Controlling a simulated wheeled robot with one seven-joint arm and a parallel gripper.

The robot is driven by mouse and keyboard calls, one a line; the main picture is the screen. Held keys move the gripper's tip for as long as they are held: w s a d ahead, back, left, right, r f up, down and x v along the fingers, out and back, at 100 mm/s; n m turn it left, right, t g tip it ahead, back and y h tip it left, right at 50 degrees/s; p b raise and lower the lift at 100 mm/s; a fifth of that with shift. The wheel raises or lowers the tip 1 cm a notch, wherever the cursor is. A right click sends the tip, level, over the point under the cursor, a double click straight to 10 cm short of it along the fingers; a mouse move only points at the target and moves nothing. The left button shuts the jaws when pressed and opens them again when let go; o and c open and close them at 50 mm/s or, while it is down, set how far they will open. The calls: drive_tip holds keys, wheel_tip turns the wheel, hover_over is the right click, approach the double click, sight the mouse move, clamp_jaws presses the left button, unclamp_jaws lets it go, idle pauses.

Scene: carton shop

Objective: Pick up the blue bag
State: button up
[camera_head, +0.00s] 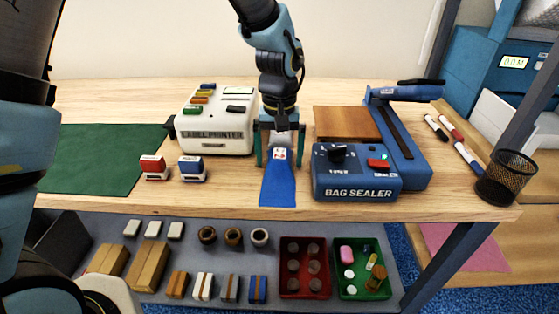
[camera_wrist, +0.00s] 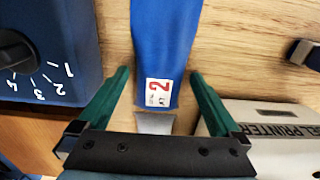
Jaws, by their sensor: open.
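The blue bag (camera_head: 278,186) lies flat on the wooden table between the label printer and the bag sealer. A white label with a red 2 is near its end closest to my gripper, and it also shows in the wrist view, where the blue bag (camera_wrist: 164,35) runs up to the top edge. My gripper (camera_head: 276,160) points down over the labelled end of the bag. In the wrist view my gripper (camera_wrist: 160,78) is open, with one green finger on each side of the bag and wood showing between. Whether the fingertips touch the table is unclear.
The white label printer (camera_head: 217,130) stands close on the left and the blue bag sealer (camera_head: 355,184) close on the right. Red and blue stampers (camera_head: 192,170) sit left of the bag. A green mat (camera_head: 100,160) lies far left; a mesh cup (camera_head: 508,178) stands at the right edge.

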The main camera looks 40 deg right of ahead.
drive_tip(key=c, duration=1.4)
drive_tip(key=shift+r, duration=0.15)
